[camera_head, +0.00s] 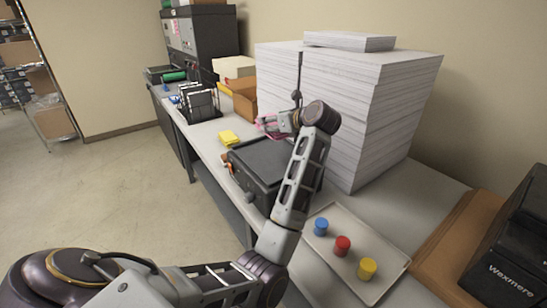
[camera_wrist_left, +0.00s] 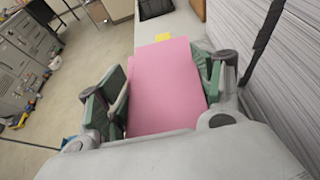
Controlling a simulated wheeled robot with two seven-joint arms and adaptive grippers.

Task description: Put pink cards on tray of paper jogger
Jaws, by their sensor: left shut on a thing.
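My left gripper (camera_head: 272,123) is beyond the dark grey paper jogger (camera_head: 262,158), in front of the tall paper stacks. It is shut on the pink cards (camera_head: 265,121), which show only as a thin pink strip there. In the left wrist view the pink cards (camera_wrist_left: 165,88) form a flat stack between the green-padded fingers of my left gripper (camera_wrist_left: 160,85). My forearm crosses the right side of the jogger and hides part of it. My right gripper is in neither view.
Tall white paper stacks (camera_head: 385,100) stand close right of the gripper. A yellow pad (camera_head: 229,138) lies left of it. Nearer, a pale tray (camera_head: 385,282) holds blue, red and yellow pots. A black Waxmere machine (camera_head: 515,245) stands at right. The floor at left is clear.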

